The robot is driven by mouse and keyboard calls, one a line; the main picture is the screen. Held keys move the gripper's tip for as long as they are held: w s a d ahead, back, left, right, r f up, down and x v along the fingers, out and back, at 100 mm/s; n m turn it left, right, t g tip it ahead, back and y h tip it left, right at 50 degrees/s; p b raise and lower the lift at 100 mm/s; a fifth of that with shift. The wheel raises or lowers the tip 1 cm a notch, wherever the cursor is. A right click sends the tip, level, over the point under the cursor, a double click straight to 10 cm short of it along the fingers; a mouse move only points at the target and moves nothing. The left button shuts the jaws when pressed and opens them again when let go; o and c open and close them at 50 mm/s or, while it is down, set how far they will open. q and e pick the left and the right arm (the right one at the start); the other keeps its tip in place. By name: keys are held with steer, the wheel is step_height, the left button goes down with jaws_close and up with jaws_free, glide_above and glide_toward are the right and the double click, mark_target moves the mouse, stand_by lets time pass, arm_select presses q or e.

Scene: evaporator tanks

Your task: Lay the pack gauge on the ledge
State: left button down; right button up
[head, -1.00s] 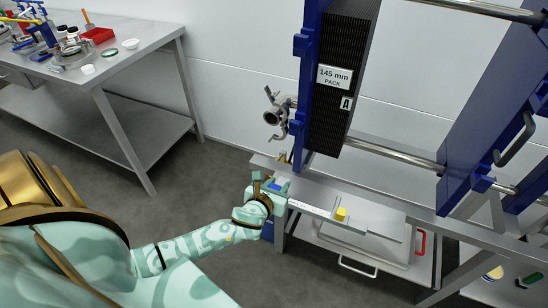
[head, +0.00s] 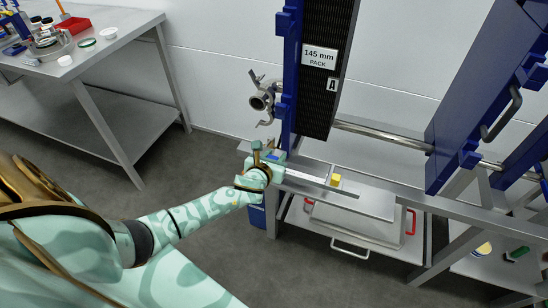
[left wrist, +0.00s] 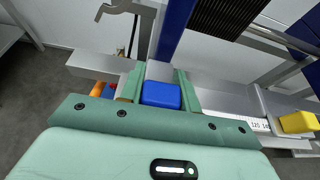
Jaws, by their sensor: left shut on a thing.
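My left gripper (head: 272,157) is shut on the blue block (left wrist: 161,95) of the pack gauge. The gauge is a long pale bar (head: 308,179) with a yellow piece (head: 335,179) near its right end. In the left wrist view the blue block sits between the green fingers, with scale marks (left wrist: 262,125) and the yellow piece (left wrist: 298,122) to the right. The bar extends right, roughly level, over or at a flat grey ledge (head: 370,205) before the press frame. I cannot tell whether it touches the ledge. My right gripper is not in view.
The plate pack (head: 318,90), labelled 145 mm, stands behind the gauge, with a pipe fitting (head: 262,100) to its left. A steel rail (head: 460,200) runs along the frame. A blue end plate (head: 475,110) stands right. A cluttered bench (head: 100,60) is at upper left.

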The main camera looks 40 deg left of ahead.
arm_select(q)
steer(key=shift+f+b, duration=1.4)
steer(key=shift+f, duration=0.75)
steer(key=c, duration=0.9)
jaws_free()
steer(key=p+v, duration=0.5)
steer(key=v, duration=1.1)
steer(key=shift+s+p, duration=0.15)
steer(key=shift+p, duration=0.15)
